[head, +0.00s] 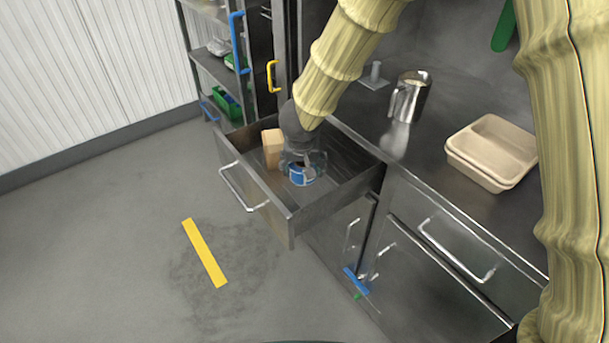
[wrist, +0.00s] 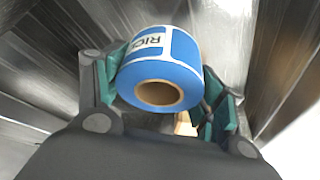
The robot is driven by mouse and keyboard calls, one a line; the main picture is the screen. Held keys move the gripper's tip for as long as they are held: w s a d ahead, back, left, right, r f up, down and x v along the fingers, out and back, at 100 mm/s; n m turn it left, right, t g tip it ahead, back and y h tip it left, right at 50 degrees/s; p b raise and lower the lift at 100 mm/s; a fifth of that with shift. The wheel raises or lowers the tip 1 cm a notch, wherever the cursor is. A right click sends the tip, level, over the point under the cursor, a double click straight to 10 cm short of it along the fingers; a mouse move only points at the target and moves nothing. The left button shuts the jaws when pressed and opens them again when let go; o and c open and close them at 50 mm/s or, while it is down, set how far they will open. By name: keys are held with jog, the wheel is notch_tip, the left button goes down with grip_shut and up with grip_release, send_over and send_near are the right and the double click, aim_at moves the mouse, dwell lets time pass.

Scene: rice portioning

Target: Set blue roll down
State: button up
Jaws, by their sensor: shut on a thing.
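In the head view the blue roll (head: 302,175) shows at the end of my gripper (head: 300,168), inside the open drawer (head: 330,198). I cannot tell whether the roll touches the drawer floor.
A tan block (head: 272,148) stands in the drawer, left of my gripper. The drawer walls surround the gripper closely. On the steel counter are a metal jug (head: 410,98) and beige trays (head: 490,150). A shelf with a green bin (head: 227,103) stands behind.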

jog(key=shift+f+b, duration=0.55)
jog(key=shift+f, duration=1.1)
jog(key=shift+f, duration=0.6)
jog(key=o, duration=1.1)
jog(key=shift+w+r, duration=0.1)
jog(key=shift+r, duration=0.35)
jog(key=p+v, duration=0.3)
jog(key=v, duration=0.9)
jog(key=shift+r, duration=0.2)
